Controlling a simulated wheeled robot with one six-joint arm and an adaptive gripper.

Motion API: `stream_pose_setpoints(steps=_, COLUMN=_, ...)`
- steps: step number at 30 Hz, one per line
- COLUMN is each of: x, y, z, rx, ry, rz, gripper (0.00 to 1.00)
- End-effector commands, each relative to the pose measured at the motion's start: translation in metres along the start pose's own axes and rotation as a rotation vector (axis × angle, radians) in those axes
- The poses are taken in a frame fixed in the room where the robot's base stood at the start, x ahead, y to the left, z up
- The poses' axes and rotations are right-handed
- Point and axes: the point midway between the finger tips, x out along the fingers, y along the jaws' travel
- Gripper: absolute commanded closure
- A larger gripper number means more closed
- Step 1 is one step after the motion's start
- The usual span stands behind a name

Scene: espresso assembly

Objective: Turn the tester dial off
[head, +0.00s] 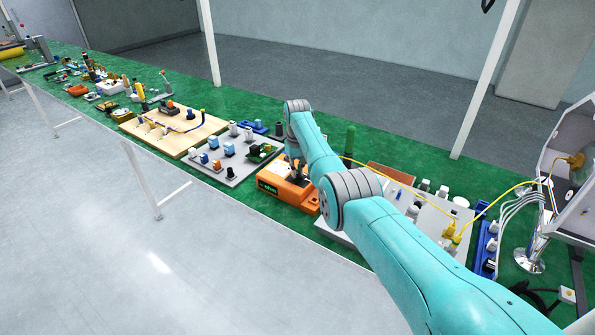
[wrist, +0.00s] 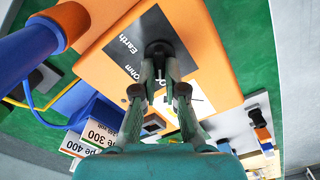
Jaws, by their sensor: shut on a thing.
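The tester is an orange box (head: 270,187) on the green bench in the head view, partly hidden by my arm. In the wrist view its orange top (wrist: 103,62) carries a black label panel (wrist: 125,42) reading "Earth" and "Ohm". The black tester dial (wrist: 158,47) sits at the corner of that panel. My gripper (wrist: 160,66) is over the tester with both fingertips closed on the dial. The fingers hide part of the dial, and I cannot read its setting. In the head view my gripper (head: 298,168) shows small above the tester.
A grey board with parts (head: 232,165) stands left of the tester, and another grey board (head: 400,215) is to the right. A blue and orange cylinder (wrist: 35,40) rises close by in the wrist view. A yellow cable (head: 395,172) crosses behind my arm.

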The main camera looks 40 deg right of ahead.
Motion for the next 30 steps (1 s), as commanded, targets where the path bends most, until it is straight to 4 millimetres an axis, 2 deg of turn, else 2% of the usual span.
stream_pose_setpoints(steps=7, x=-0.0007, y=-0.0003, z=-0.0005, rx=-0.062, ry=0.002, rz=0.001, gripper=1.0)
stream_pose_setpoints(steps=21, x=-0.0007, y=-0.0005, z=-0.0005, rx=-0.074, ry=0.002, rz=0.001, gripper=1.0)
stream_pose_setpoints(steps=22, x=-0.0008, y=-0.0005, z=-0.0006, rx=-0.074, ry=0.002, rz=0.001, gripper=0.85)
stream_pose_setpoints(steps=24, x=-0.0007, y=-0.0005, z=-0.0006, rx=-0.074, ry=0.002, rz=0.001, gripper=0.67)
stream_pose_setpoints(steps=25, x=-0.0007, y=-0.0005, z=-0.0005, rx=-0.074, ry=0.002, rz=0.001, gripper=0.65)
stream_pose_setpoints(steps=30, x=-0.0004, y=-0.0006, z=-0.0003, rx=-0.073, ry=0.001, rz=0.0, gripper=0.65)
